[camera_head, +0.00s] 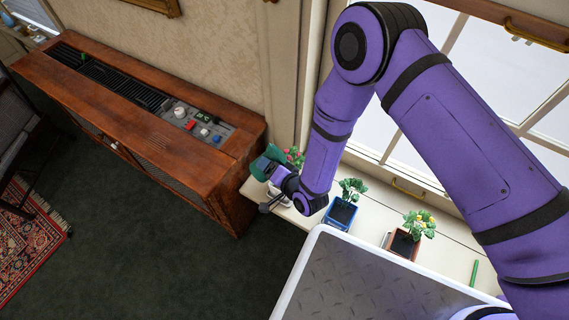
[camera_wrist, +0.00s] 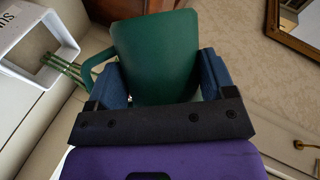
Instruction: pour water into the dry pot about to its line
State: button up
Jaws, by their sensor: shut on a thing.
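A green jug (camera_head: 266,161) with a side handle is in my gripper (camera_head: 277,177), above the left end of the window sill. In the wrist view the jug (camera_wrist: 155,58) sits between the two blue fingers, which are shut on it. The jug looks tilted, and its inside and any water are hidden. Three potted plants are on the sill: one with pink-red flowers (camera_head: 295,156) partly behind my arm, one in a blue pot (camera_head: 340,215), and one in a brown pot (camera_head: 403,246). I cannot tell which soil is dry, and no fill line shows.
A white square-edged thing with lettering (camera_wrist: 22,64) and green stalks is close left of the jug in the wrist view. A wooden cabinet (camera_head: 150,130) with a control panel stands left of the sill (camera_head: 377,200). A green stick (camera_head: 474,273) lies on the sill's right part.

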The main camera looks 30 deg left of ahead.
aim_at(265, 180)
jog(key=shift+s+a+r, duration=0.15)
jog(key=shift+s+a, duration=0.45)
jog(key=shift+a, duration=0.1)
dwell(0.6)
jog(key=shift+r+m, duration=0.2)
jog(key=shift+m, duration=0.2)
dwell(1.1)
jog(key=shift+s+a+f+n+h, duration=0.1)
jog(key=shift+s+f+n+h, duration=0.1)
jog(key=shift+f+n, duration=0.3)
jog(key=shift+s+a+f+n+h, duration=0.1)
jog(key=shift+s+f+n+h, duration=0.1)
jog(key=shift+f+n, duration=0.25)
jog(key=shift+w+d+f+n+t, duration=0.1)
jog(key=shift+w+f+n+t, duration=0.1)
jog(key=shift+n+t, duration=0.3)
jog(key=shift+s+f+n+t+h, duration=0.25)
jog(key=shift+f+n+t+h, duration=0.15)
jog(key=shift+f+n+h, duration=0.2)
dwell(0.7)
jog(key=shift+s+a+f+n+t+h, duration=0.35)
jog(key=shift+f+n+t, duration=0.25)
jog(key=shift+n, duration=0.1)
jog(key=shift+s+a+f+n+t+h, duration=0.3)
jog(key=shift+f+n+t, duration=0.2)
jog(key=shift+n, duration=0.25)
jog(key=shift+s+a+f+n+t+h, duration=0.25)
jog(key=shift+s+f+n+t+h, duration=0.2)
jog(key=shift+f+n, duration=0.25)
